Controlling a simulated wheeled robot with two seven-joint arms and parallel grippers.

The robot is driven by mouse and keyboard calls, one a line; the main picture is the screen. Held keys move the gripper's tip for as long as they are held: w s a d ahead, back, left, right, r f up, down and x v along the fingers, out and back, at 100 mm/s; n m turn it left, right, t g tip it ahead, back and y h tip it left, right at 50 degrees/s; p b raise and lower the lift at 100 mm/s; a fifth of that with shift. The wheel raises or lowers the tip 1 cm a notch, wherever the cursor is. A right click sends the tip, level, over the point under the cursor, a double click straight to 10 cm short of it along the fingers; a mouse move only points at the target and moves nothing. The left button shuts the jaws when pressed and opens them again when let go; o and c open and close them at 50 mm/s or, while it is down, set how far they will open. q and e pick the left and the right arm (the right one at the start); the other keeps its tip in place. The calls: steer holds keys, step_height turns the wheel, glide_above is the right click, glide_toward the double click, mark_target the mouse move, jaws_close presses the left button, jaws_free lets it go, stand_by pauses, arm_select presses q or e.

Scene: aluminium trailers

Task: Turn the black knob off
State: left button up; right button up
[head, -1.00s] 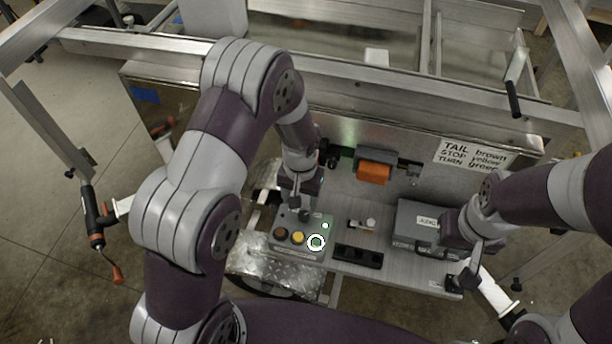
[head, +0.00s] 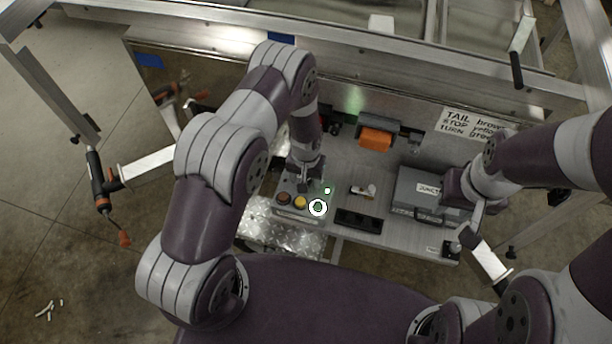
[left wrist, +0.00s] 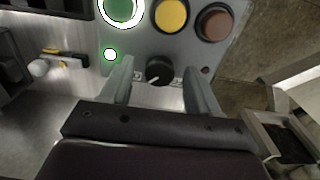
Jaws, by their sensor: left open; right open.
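The black knob (left wrist: 159,70) sits on a grey control box, which also shows in the head view (head: 291,213). In the left wrist view a white pointer mark on the knob slants. My left gripper (left wrist: 160,88) is open, with one finger on each side of the knob; I cannot tell whether they touch it. In the head view my left gripper (head: 304,183) hangs over the box's back part and hides the knob. A green lamp (left wrist: 110,55) beside the knob is lit. My right gripper (head: 462,238) is open by the grey case's right front.
The box also bears a lit green button (head: 318,207), a yellow button (head: 300,202) and a brown-red button (head: 283,198). A black socket strip (head: 358,221), a small lever switch (head: 363,191), a grey case (head: 428,194) and an orange block (head: 376,138) are nearby.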

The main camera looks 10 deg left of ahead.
arm_select(q)
steer(key=shift+w, duration=0.1)
steer(key=shift+f, duration=0.1)
steer(key=shift+c, duration=1.2)
steer(key=c, duration=0.8)
